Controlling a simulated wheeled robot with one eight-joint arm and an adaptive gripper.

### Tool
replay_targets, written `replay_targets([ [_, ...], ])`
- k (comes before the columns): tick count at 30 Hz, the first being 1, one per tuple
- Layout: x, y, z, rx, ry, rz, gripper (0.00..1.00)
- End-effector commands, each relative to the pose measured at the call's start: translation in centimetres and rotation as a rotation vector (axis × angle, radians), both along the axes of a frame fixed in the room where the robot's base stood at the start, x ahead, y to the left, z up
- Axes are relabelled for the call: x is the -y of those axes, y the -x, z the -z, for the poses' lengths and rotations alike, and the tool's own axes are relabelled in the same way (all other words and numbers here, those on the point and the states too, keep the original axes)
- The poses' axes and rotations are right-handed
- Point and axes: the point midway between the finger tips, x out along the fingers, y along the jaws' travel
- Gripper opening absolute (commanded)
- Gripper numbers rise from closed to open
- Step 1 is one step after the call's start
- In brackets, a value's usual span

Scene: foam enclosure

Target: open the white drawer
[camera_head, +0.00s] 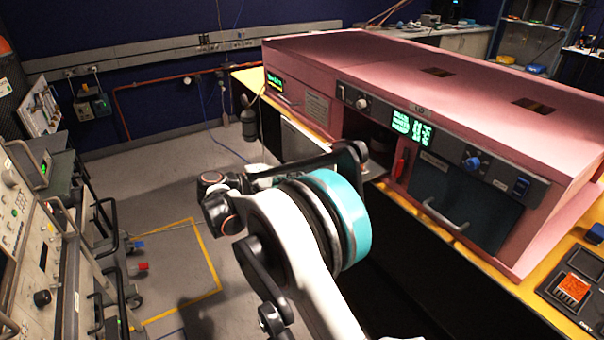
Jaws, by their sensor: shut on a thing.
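The white drawer (304,140) shows as a pale front under the counter edge, below the left part of the pink machine. Its lower part is hidden by my arm. My gripper (350,158) is a dark shape beyond the teal ring of my arm, at the lower right of the drawer front. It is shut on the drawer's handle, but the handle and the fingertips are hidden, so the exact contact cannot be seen. How far the drawer stands out cannot be told.
A long pink machine (380,60) stands on the yellow-edged counter, with a dark recess (375,135) and a lower door with a handle (445,214). Instrument racks (40,240) line the left. Grey floor (180,165) lies open between.

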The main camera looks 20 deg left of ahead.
Motion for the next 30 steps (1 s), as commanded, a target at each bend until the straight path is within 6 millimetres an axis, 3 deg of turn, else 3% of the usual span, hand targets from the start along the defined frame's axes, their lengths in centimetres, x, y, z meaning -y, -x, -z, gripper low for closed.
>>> replay_targets([
  [11, -0.3, 0.3, -0.1, 0.001, 0.000, -0.001, 0.00],
  [15, -0.3, 0.3, 0.0, 0.001, 0.001, 0.000, 0.29],
  [26, -0.4, 0.4, -0.1, 0.000, 0.000, -0.001, 0.29],
  [30, -1.3, 1.3, -0.3, 0.000, 0.000, -0.003, 0.29],
])
